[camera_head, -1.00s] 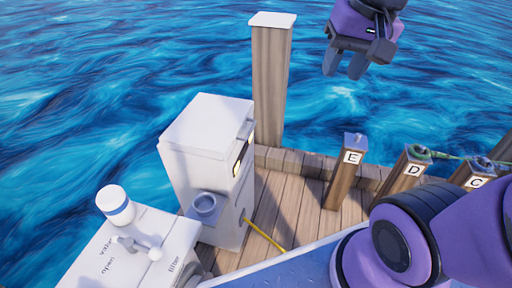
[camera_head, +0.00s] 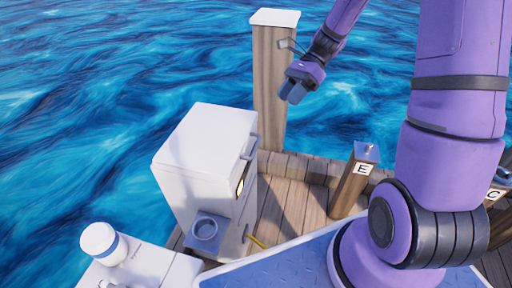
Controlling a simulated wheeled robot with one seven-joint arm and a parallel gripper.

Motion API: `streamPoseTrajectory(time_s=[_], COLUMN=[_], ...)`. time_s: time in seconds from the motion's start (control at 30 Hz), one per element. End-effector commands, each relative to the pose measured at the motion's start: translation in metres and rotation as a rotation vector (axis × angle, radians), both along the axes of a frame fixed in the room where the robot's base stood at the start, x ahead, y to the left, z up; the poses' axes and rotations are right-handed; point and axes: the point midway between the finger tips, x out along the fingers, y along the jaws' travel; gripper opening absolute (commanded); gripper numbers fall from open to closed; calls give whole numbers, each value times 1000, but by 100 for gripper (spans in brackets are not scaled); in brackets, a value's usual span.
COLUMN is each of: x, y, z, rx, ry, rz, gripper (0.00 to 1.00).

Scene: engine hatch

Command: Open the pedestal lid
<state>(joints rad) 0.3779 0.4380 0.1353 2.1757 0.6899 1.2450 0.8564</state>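The white pedestal (camera_head: 190,205) stands on the wooden dock, left of the middle. Its flat white lid (camera_head: 208,138) lies shut on top. A grey handle (camera_head: 250,147) sits at the lid's right edge. My gripper (camera_head: 290,92) hangs in the air above and to the right of the pedestal, in front of the tall post, apart from the lid. Its two fingers point down and to the left; they look close together, and the gap between them is too small to judge.
A tall wooden post (camera_head: 272,85) with a white cap stands behind the pedestal. A grey cup-like fitting (camera_head: 207,229) sticks out of the pedestal's front. A white box with a round cap (camera_head: 103,242) is at lower left. Water surrounds the dock.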

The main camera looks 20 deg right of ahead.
Motion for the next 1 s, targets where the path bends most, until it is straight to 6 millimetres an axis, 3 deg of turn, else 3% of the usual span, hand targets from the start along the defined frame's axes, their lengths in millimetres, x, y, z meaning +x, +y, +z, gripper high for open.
streamPoseTrajectory(time_s=[0.03, 0.5, 0.8, 1.0], x=[7, 47, 55, 54], y=[-3, -22, -32, -35], z=[-16, -142, -225, -259], rx=[32, 333, 548, 644], ry=[64, 647, 1011, 1160], rz=[-51, -477, -691, -767], gripper=[39, 39, 39, 39])
